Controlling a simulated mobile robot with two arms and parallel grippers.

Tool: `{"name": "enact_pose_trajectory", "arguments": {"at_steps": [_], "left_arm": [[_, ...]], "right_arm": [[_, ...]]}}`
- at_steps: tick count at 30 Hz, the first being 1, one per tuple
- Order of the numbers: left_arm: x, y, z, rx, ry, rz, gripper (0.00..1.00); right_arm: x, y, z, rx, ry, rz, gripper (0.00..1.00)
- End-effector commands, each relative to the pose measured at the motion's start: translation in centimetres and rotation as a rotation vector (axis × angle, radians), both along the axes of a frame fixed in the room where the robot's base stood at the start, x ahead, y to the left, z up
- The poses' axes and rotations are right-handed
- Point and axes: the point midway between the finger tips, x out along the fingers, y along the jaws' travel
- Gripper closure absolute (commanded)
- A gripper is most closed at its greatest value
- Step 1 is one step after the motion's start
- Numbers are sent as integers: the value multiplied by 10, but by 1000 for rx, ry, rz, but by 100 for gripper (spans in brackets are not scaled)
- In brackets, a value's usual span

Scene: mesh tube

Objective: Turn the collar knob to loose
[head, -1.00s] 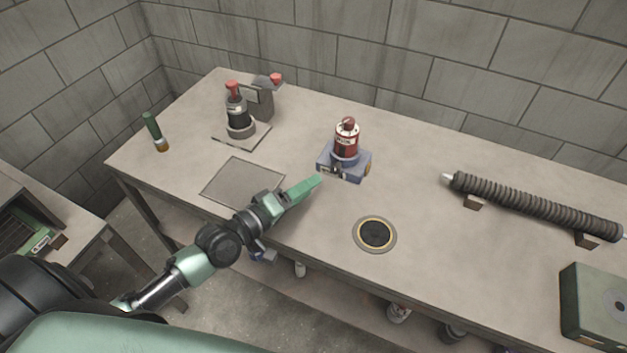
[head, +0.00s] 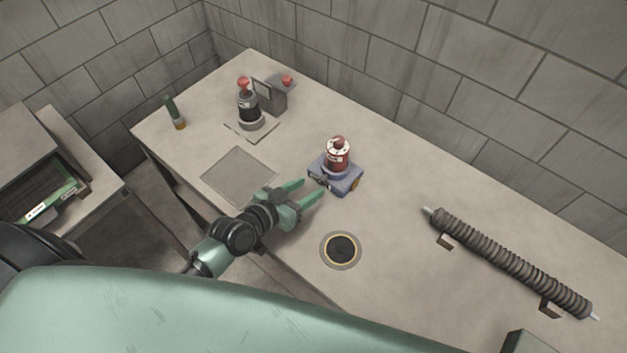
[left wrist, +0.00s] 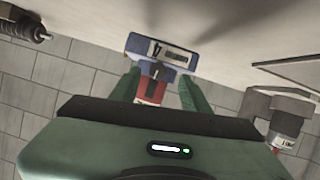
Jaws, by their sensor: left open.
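A red and white bottle-shaped part (head: 338,154) stands upright in a blue block-like holder (head: 346,181) on the workbench. A small orange-brown piece (head: 355,185) shows at the holder's right side; I cannot tell whether it is the collar knob or how it is turned. My left gripper (head: 312,189) is open and empty, its fingertips just short of the holder's near left side. In the left wrist view the blue holder (left wrist: 162,49) and the red part (left wrist: 152,88) appear upside down between the spread fingers (left wrist: 160,82). My right gripper is not in view.
A black and red bottle (head: 248,106) stands by a grey bracket (head: 271,95) at the back left. A flat grey plate (head: 239,176) and a round black port (head: 341,249) lie near the front edge. A ribbed tube (head: 510,263) rests at right.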

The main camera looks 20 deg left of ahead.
Motion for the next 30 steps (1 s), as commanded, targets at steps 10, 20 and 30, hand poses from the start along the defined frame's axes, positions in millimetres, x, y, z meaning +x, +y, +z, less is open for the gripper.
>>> {"name": "enact_pose_trajectory", "arguments": {"at_steps": [10,20,30], "left_arm": [[26,-11,-11,-2,-1,0,54],[26,-11,-11,-2,0,0,87],[27,-10,-14,-94,30,-2,100]], "right_arm": [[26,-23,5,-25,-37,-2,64],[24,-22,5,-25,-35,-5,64],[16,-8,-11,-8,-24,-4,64]]}}
